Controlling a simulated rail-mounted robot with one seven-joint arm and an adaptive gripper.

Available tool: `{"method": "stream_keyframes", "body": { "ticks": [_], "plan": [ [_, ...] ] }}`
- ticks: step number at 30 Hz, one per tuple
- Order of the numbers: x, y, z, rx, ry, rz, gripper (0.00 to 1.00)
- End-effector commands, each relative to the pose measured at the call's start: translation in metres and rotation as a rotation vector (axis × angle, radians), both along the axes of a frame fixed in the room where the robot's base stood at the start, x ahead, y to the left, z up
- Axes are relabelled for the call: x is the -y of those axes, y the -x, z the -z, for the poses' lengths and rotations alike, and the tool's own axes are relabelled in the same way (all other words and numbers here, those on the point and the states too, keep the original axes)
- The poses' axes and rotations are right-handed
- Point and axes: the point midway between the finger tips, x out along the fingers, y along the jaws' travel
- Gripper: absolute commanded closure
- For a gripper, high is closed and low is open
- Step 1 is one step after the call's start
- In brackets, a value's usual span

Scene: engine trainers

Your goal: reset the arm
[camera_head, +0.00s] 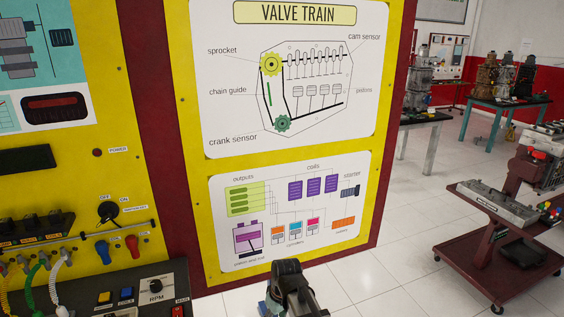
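My gripper (297,302) shows at the bottom middle of the head view, in front of the white floor and below the yellow panel. It is dark and small, and cut off by the lower frame edge. Its fingertips are not clear, so I cannot tell whether it is open or shut. No held object is visible. The rest of my arm is out of view.
A yellow trainer panel (190,200) with valve train diagrams fills the left and middle. A control box (130,300) with knobs and cables stands at lower left. A maroon cart (480,240) stands at right. White floor (400,270) between is clear.

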Motion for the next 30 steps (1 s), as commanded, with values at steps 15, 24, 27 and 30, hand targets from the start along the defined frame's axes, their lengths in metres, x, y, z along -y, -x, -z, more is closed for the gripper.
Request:
{"method": "stream_keyframes", "body": {
  "ticks": [15,24,27,30],
  "plan": [
    [0.193,0.09,0.099,-0.077,0.134,0.69,0.47],
    [0.191,0.136,0.151,-0.191,0.175,0.681,0.47],
    [0.191,0.16,0.172,-0.242,0.193,0.677,0.47],
    [0.191,0.191,0.194,-0.304,0.214,0.671,0.47]
  ]
}}
